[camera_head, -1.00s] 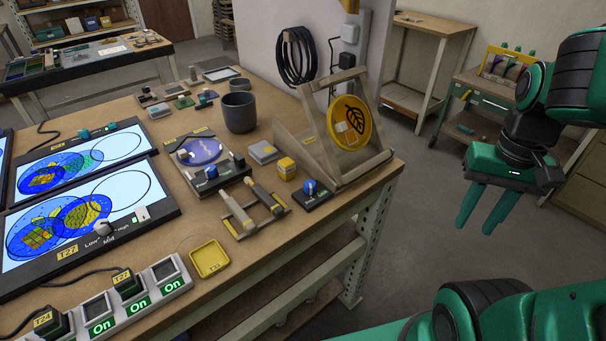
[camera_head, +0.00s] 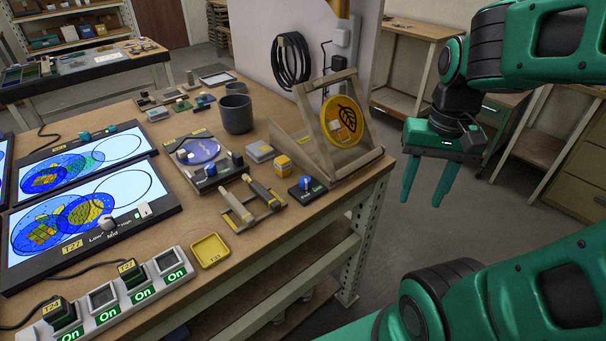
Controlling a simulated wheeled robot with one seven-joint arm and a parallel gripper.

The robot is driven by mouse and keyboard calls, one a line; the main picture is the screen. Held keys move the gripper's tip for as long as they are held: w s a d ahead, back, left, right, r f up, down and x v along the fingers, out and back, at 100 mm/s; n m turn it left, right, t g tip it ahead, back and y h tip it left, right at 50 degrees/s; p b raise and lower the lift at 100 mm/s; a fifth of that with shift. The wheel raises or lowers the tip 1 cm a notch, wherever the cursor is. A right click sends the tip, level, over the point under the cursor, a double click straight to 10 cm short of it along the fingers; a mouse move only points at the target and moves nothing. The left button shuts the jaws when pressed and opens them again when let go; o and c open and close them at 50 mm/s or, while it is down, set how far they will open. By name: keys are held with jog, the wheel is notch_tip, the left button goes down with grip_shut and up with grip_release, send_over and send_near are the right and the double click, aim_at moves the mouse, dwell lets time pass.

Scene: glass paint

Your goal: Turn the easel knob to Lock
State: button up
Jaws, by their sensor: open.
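The wooden easel (camera_head: 314,128) stands at the right end of the workbench and holds a round yellow glass disc (camera_head: 345,122) with a dark leaf design. In front of its left foot sits a small dark base with a blue knob (camera_head: 304,183); its lettering is too small to read. I cannot tell which way the knob points. My gripper (camera_head: 424,196) hangs to the right of the bench, beyond its edge, with its two green fingers pointing down. It is open and empty, apart from the easel and the knob.
A yellow block (camera_head: 283,162), a grey block (camera_head: 259,151) and a rack with two handled tools (camera_head: 250,205) lie left of the knob. A dark cup (camera_head: 236,113) stands behind them. A yellow tray (camera_head: 210,250) is near the front edge.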

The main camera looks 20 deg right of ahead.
jog(key=w+a+r+m, duration=0.1)
jog(key=w+a+r, duration=0.1)
jog(key=w+a, duration=0.35)
jog(key=w+a+r, duration=0.1)
jog(key=w+a, duration=0.1)
jog(key=w, duration=0.6)
jog(key=m, duration=0.1)
send_near(305, 179)
notch_tip(305, 179, down, 9)
jog(key=shift+w+r, duration=0.1)
jog(key=shift+r, duration=0.1)
grip_shut()
